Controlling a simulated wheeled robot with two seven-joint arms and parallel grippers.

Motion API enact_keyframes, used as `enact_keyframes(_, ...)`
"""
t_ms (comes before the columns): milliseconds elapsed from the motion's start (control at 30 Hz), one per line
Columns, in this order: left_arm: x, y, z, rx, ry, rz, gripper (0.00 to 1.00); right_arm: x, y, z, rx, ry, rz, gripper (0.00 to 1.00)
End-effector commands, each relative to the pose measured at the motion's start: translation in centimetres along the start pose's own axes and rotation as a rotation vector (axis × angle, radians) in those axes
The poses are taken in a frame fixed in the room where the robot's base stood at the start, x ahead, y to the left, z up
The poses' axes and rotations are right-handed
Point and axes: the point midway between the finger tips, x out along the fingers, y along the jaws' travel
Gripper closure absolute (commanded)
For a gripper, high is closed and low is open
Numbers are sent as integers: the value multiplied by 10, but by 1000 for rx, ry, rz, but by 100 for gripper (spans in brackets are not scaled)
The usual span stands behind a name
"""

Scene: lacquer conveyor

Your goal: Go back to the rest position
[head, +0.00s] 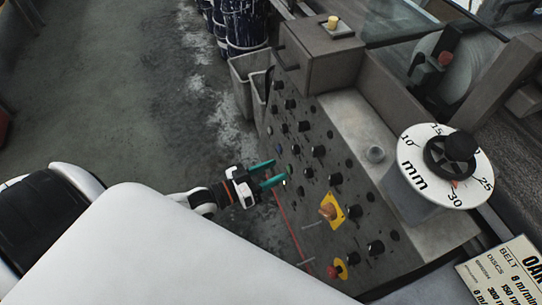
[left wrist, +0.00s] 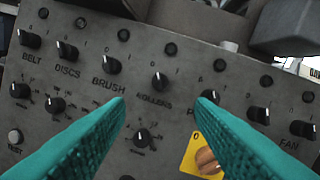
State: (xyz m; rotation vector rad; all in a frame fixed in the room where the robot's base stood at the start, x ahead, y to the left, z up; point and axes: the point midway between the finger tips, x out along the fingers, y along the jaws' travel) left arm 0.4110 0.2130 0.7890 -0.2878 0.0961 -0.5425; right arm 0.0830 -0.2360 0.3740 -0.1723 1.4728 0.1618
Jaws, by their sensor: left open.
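My left gripper (head: 270,176) reaches in from the left in the head view, its teal fingers close in front of the control panel (head: 305,225). In the left wrist view the two teal fingers (left wrist: 162,100) are apart with nothing between them. Beyond them on the panel are black knobs labelled BELT, DISCS, BRUSH (left wrist: 112,64), ROLLERS (left wrist: 160,80) and FAN. A small knob (left wrist: 141,135) shows between the fingers. Whether a fingertip touches the panel I cannot tell. My right gripper is in neither view.
A round mm dial (head: 408,172) stands at right. The floor (head: 110,90) at left is open.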

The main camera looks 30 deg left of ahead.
Motion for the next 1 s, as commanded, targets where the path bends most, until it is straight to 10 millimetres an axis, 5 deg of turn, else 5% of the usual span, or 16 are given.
enact_keyframes(367,0,1,-1,1,2,2,51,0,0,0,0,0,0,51)
enact_keyframes(533,-4,24,-33,36,71,75,51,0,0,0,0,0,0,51)
enact_keyframes(667,-22,65,-103,94,235,217,51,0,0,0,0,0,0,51)
enact_keyframes(800,-66,97,-197,131,482,370,51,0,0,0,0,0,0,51)
enact_keyframes(1000,-154,87,-322,112,866,501,51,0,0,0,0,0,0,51)
